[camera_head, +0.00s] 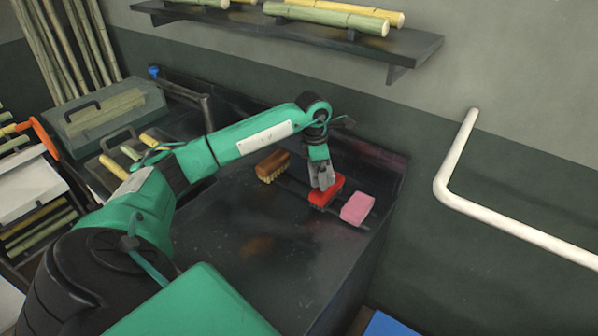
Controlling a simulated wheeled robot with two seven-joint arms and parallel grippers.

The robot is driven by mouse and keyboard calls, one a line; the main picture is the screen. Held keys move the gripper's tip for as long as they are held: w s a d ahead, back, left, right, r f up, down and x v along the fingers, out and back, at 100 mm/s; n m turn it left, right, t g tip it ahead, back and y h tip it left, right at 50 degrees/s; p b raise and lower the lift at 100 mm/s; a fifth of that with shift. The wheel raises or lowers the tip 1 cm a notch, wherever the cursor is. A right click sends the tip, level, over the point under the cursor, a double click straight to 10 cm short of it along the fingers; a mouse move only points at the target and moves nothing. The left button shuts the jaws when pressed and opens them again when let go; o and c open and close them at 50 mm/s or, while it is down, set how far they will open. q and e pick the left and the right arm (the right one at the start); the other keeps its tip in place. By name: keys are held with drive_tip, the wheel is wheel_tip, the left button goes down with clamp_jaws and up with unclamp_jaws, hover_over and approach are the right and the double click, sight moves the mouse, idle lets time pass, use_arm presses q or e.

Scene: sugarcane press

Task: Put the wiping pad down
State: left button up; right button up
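A red pad (333,188), which looks like the wiping pad, is at the dark counter's far right part, between a brown brush and a pink sponge. My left gripper (321,186) points down at it, and its fingertips overlap the red pad's upper part. The fingers look closed on the pad, though the far finger is partly hidden. The pad is at or very near the counter surface; whether it touches cannot be told. My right gripper is not in view.
The brown brush (272,166) with pale bristles lies left of the pad, and the pink sponge (357,208) lies close on its right. The dark counter (240,235) is clear in front. A shelf (400,45) with cane hangs above; a white pipe (446,180) runs along the wall.

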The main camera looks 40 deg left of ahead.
use_arm(q)
drive_tip(key=w+a+n+y+b, duration=0.1)
drive_tip(key=a+n+b, duration=0.3)
drive_tip(key=a+n, duration=0.55)
wheel_tip(320, 180, down, 5)
drive_tip(key=shift+d+r, duration=0.1)
drive_tip(key=shift+r, duration=0.1)
wheel_tip(320, 180, down, 4)
drive_tip(key=shift+r+p, duration=0.2)
drive_tip(key=shift+p, duration=0.2)
drive_tip(key=shift+w+f, duration=0.1)
drive_tip(key=shift+f, duration=0.3)
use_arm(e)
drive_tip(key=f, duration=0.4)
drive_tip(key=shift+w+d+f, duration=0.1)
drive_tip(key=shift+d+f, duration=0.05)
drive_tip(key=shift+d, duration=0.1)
